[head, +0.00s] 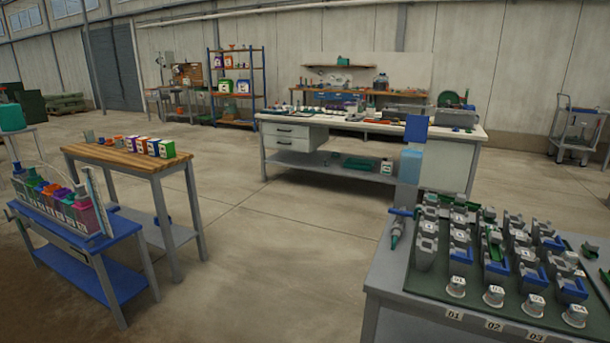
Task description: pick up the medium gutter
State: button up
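I cannot make out a medium gutter for certain in the head view. Long green pieces (360,164) lie on the lower shelf of the white workbench (345,126), too small to identify. The grey table (376,277) at the near right carries rows of grey and blue holders (461,258) on a dark green mat, with small green and white parts among them. None of these is clearly a gutter. My gripper is not in view.
A wooden-topped table (112,154) with small coloured boxes stands at left, behind a blue bench (75,235) holding several coloured containers. A shelf rack (238,85) and trolley (580,130) stand farther back. Open concrete floor (280,245) lies between the tables.

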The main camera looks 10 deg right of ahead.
aim_at(494, 238)
jog(key=i+u, duration=0.35)
jog(key=i, duration=0.15)
jog(key=i+u, duration=0.3)
jog(key=i, duration=0.65)
jog(key=i+z, duration=0.1)
jog(key=z, duration=0.3)
jog(key=i+j+z, duration=0.1)
jog(key=z, duration=0.35)
jog(key=j+z, duration=0.15)
jog(key=z, duration=0.25)
jog(key=i, duration=0.55)
